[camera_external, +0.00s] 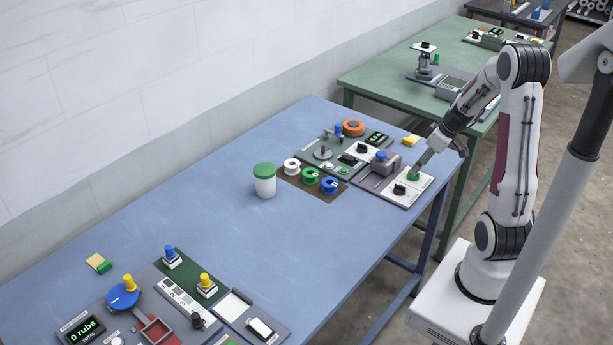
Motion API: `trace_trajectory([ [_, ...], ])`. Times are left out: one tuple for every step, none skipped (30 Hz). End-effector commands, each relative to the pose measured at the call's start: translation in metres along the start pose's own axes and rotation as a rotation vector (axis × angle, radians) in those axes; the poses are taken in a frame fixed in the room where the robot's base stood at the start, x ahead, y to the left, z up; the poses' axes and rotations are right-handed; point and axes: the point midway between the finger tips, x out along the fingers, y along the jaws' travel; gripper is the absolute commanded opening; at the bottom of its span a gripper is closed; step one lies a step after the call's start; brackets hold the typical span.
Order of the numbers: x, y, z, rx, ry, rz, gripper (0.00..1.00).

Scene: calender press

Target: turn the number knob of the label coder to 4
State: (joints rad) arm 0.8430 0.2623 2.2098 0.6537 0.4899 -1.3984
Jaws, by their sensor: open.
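My gripper (419,168) reaches down from the right to the right end of the blue table. Its fingers are small in this view; it is open and its tip is close to a green button or cap (413,176). I cannot tell if they touch. The green part sits on a white panel (414,194) with a black knob (399,190) in front of it. A grey unit with a blue top (381,157) adjoins this panel on the left. Any numbers around the knob are too small to read, so I cannot tell its setting or confirm which unit is the label coder.
Another panel with a black knob (362,148), a small green display (376,138) and an orange disc (353,127) lies behind. Several spools (310,176) and a green-lidded jar (265,181) stand left. The table middle (240,235) is clear. More devices (155,310) stand front left.

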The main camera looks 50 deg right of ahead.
Motion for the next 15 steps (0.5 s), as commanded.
trace_trajectory([
  [0.006,-0.001,0.001,0.000,-0.003,-0.003,0.44],
  [0.009,-0.001,0.001,0.001,-0.003,-0.003,0.44],
  [0.013,-0.001,0.001,0.000,-0.002,-0.002,0.44],
  [0.015,-0.001,0.001,0.000,-0.002,-0.002,0.44],
  [0.017,-0.001,0.000,0.001,-0.002,-0.002,0.44],
  [0.021,-0.001,0.000,0.001,-0.001,-0.002,0.44],
  [0.023,-0.001,0.001,0.000,-0.002,-0.002,0.44],
  [0.025,-0.001,0.001,0.000,-0.002,-0.002,0.44],
  [0.027,0.000,0.000,0.001,-0.001,-0.001,0.44],
  [0.028,0.000,0.000,0.001,-0.001,-0.001,0.44],
  [0.029,0.000,0.000,0.001,-0.001,-0.001,0.44],
  [0.031,0.000,0.000,0.000,-0.001,-0.001,0.44],
  [0.032,0.000,0.001,0.000,-0.001,-0.001,0.44],
  [0.032,0.000,0.001,0.000,-0.001,-0.001,0.44],
  [0.033,0.000,0.001,0.000,-0.002,-0.001,0.44],
])
